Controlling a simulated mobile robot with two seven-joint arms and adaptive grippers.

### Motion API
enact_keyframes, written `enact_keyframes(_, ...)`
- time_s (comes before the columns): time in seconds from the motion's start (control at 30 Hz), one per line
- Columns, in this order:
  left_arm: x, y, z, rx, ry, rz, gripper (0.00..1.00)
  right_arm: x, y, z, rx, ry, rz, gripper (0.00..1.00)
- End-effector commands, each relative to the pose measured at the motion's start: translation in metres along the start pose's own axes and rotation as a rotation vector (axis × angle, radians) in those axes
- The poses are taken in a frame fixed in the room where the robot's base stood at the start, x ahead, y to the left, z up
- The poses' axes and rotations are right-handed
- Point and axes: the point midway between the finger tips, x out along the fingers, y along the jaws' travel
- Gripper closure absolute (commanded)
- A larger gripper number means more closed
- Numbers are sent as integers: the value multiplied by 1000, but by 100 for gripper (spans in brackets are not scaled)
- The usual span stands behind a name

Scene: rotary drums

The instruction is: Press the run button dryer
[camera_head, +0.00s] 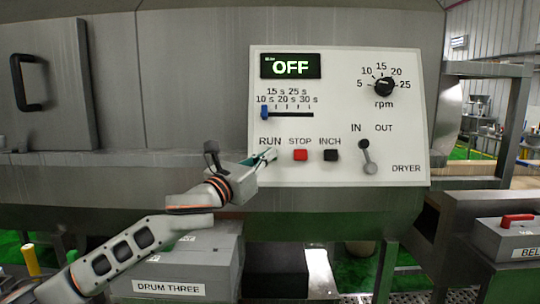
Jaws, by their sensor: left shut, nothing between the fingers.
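The dryer's white control panel (409,111) faces me, with a lit display (291,66) reading OFF. The RUN label (269,141) is at the panel's lower left. The button below it is mostly hidden by my gripper. My left gripper (270,157) is shut and empty, with its fingertips at the spot just under the RUN label. I cannot tell whether they touch the button. A red STOP button (300,155) and a black INCH button (331,155) sit just right of the fingertips. My right gripper is not in view.
The panel also carries a blue-knobbed time slider (264,113), an rpm dial (384,87) and an IN/OUT lever (367,158). A grey box labelled DRUM THREE (170,272) stands below my left arm. A red-handled box (508,238) is at the right.

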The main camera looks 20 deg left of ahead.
Motion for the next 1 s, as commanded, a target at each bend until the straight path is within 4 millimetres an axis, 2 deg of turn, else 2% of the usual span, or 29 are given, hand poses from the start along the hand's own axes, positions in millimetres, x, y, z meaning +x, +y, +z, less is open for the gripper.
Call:
enact_keyframes(0.77,4,3,-3,0,1,1,100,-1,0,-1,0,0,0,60)
enact_keyframes(1.0,-2,-2,2,0,2,0,100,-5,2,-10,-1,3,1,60)
